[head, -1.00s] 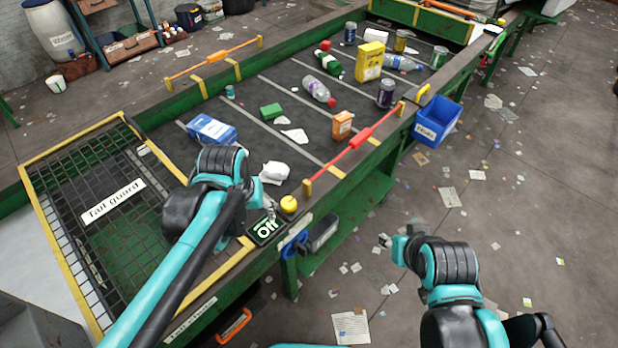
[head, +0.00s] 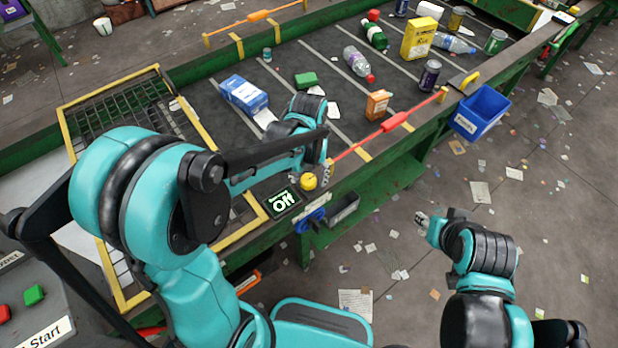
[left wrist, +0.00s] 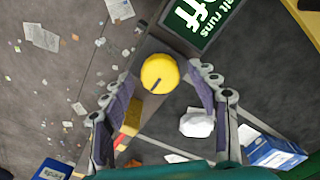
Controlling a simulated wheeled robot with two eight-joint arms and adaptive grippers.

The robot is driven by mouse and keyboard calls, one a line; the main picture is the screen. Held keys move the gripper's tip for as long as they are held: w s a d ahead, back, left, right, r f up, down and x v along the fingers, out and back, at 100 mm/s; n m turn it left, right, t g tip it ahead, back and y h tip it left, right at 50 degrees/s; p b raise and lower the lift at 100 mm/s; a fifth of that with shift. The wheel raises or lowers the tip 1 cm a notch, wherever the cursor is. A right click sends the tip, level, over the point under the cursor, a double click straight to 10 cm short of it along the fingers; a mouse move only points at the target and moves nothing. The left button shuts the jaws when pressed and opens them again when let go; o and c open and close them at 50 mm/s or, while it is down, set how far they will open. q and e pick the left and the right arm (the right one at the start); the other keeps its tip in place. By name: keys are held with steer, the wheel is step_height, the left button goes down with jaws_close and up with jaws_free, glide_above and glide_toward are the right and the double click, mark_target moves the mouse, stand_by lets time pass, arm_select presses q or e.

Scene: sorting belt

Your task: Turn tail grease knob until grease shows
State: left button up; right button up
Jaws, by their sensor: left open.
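A yellow round knob (head: 309,181) sits on the belt's near edge, beside a screen (head: 281,202) with lit letters. In the left wrist view the knob (left wrist: 159,73) has a dark line across its top and lies between the fingers of my left gripper (left wrist: 162,71), which is open and empty. I cannot tell how far above it the fingers are. A blue ring-shaped handle (head: 311,219) is on the belt's side below the knob. I cannot read which one is the grease knob, and I see no grease. My right gripper (head: 430,225) hangs over the floor, away from the belt.
A red-handled bar (head: 397,122) runs along the near edge. A mesh guard (head: 62,118) with a yellow frame covers the left end. A blue carton (head: 243,94), bottles and cans lie on the belt. A blue bin (head: 482,112) hangs at the right.

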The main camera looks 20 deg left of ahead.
arm_select(q)
steer(key=shift+f, duration=0.2)
steer(key=c, duration=1.2)
steer(key=shift+o, duration=0.2)
steer(key=shift+m, duration=0.3)
steer(key=shift+c, duration=0.2)
steer(key=m, duration=0.9)
